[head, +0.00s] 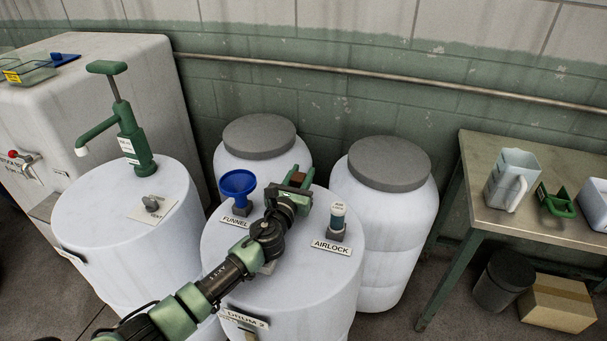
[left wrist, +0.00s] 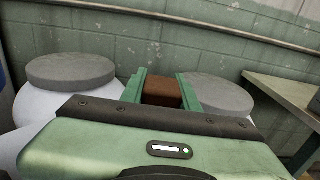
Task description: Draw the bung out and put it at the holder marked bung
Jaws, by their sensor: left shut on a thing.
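My left gripper (head: 297,180) is over the far part of the top of drum 2 (head: 225,262). It is shut on a brown bung (left wrist: 162,92), which sits between its two green fingers in the left wrist view. The bung also shows as a small brown block in the head view (head: 298,176). Whether the bung is clear of the drum top cannot be told. A holder marked bung cannot be made out in either view. My right gripper is not in view.
A blue funnel (head: 238,184) and an airlock (head: 337,216) stand on drum 2, either side of my arm. A drum with a green pump (head: 129,125) stands left. Two grey-lidded drums (head: 259,137) (head: 389,164) stand behind. A table (head: 487,219) with a jug (head: 512,178) is at right.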

